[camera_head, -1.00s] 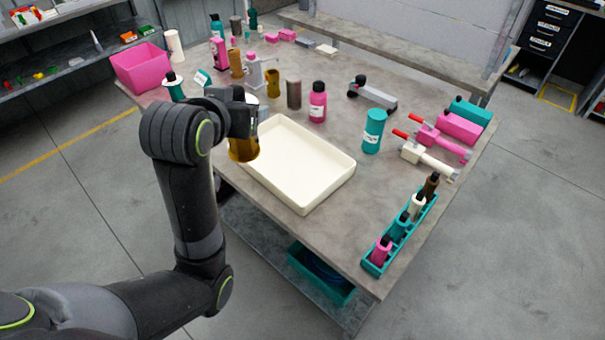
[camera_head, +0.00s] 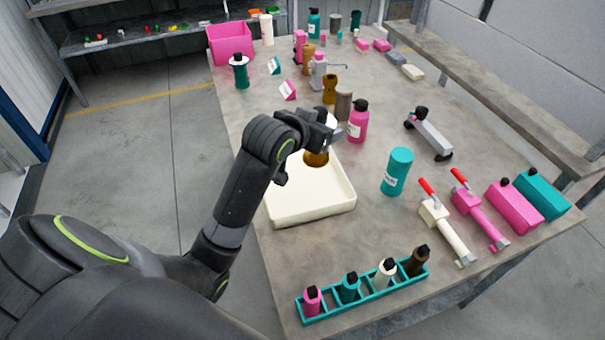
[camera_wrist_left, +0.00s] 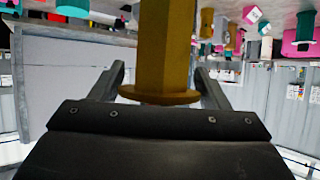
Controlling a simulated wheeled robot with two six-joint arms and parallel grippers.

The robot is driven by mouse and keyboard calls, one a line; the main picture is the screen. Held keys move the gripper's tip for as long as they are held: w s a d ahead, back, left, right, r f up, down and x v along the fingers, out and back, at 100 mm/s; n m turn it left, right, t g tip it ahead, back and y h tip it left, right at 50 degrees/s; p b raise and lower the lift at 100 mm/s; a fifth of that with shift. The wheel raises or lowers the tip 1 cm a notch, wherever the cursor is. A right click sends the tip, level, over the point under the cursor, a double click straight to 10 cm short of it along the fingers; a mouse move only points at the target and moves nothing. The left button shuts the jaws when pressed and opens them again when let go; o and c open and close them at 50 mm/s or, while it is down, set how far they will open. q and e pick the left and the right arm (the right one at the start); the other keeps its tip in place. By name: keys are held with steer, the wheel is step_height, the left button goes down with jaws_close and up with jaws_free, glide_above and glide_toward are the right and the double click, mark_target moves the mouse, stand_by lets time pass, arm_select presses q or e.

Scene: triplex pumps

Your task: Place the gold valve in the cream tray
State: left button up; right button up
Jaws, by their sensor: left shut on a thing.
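The cream tray (camera_head: 310,208) lies on the near left part of the table. My left gripper (camera_head: 322,140) is over the back part of the tray. It is shut on the gold valve (camera_head: 316,158), which hangs below the fingers, above the tray floor; the gap between them is hard to judge. In the left wrist view the gold valve (camera_wrist_left: 165,50) stands between the two fingers, its round flange close to the gripper body. My arm hides part of the tray's left side. My right gripper is not in view.
A pink bottle (camera_head: 358,122) and a brown cylinder (camera_head: 343,106) stand just behind the tray. A teal canister (camera_head: 397,172) stands to its right. A teal rack (camera_head: 365,295) with several small bottles lies at the near edge. Another gold piece (camera_head: 329,88) stands farther back.

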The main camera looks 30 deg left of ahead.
mark_target(306, 157)
arm_select(q)
steer(key=a+f, duration=0.1)
steer(key=f, duration=0.1)
steer(key=a+f, duration=0.1)
steer(key=f, duration=0.1)
steer(key=a+f, duration=0.1)
steer(key=f, duration=0.1)
steer(key=shift+a+f, duration=0.15)
step_height(306, 157, down, 4)
steer(key=shift+w+f, duration=0.1)
steer(key=shift+f, duration=2.15)
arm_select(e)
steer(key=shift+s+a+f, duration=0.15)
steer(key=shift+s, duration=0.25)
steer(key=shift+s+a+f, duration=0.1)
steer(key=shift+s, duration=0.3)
arm_select(q)
steer(key=shift+f, duration=0.1)
steer(key=o, duration=1.2)
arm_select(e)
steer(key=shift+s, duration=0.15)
arm_select(q)
steer(key=shift+o, duration=0.2)
